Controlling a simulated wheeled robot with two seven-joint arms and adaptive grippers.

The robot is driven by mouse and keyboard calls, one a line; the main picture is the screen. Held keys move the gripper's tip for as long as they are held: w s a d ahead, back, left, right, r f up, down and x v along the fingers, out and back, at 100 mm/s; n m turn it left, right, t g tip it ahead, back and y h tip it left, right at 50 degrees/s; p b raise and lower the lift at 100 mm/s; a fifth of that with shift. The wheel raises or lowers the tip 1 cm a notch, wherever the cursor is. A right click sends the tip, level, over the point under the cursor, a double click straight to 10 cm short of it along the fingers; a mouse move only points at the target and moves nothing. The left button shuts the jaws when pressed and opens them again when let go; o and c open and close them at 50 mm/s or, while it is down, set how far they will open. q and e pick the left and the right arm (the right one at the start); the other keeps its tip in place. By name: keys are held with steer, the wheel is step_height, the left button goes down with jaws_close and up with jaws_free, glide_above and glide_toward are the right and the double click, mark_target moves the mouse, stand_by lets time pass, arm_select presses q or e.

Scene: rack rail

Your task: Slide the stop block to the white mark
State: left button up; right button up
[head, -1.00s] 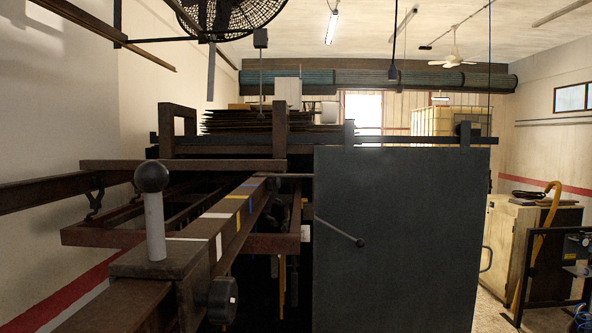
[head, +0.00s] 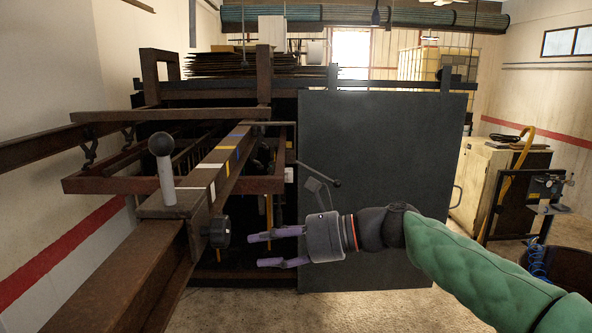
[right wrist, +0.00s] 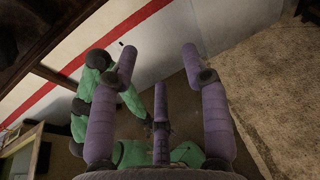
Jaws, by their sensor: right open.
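The stop block (head: 172,205) is a brown block seated on the long brown rail (head: 135,283). A grey post with a black ball knob (head: 162,150) stands upright on it, and a dark round side knob (head: 217,231) sticks out to its right. A white mark (head: 212,190) crosses the rail just beyond the block, with yellow and blue marks farther along. My right gripper (head: 262,250) is open and empty, its purple fingers pointing left, a little right of the side knob and apart from it. Its fingers also show in the right wrist view (right wrist: 160,62). My left gripper is out of view.
A large dark panel (head: 385,180) stands behind my right forearm. A rusty frame (head: 95,186) crosses around the far part of the rail. A cabinet (head: 487,180) and a dark bin (head: 560,275) are at the right. Bare floor shows in front of the panel.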

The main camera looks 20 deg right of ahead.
steer(key=s+r+y, duration=0.2)
steer(key=s+r, duration=0.4)
steer(key=r, duration=0.4)
steer(key=n+g+y+p, duration=0.1)
steer(key=g+y+p, duration=0.1)
glide_toward(194, 203)
step_height(194, 203, up, 4)
steer(key=s+d, duration=0.1)
steer(key=d, duration=0.1)
steer(key=x, duration=1.1)
steer(key=shift+w+f, duration=0.1)
steer(key=shift+w, duration=0.1)
steer(key=shift+p, duration=0.35)
steer(key=shift+w+a, duration=0.1)
steer(key=shift+a, duration=0.4)
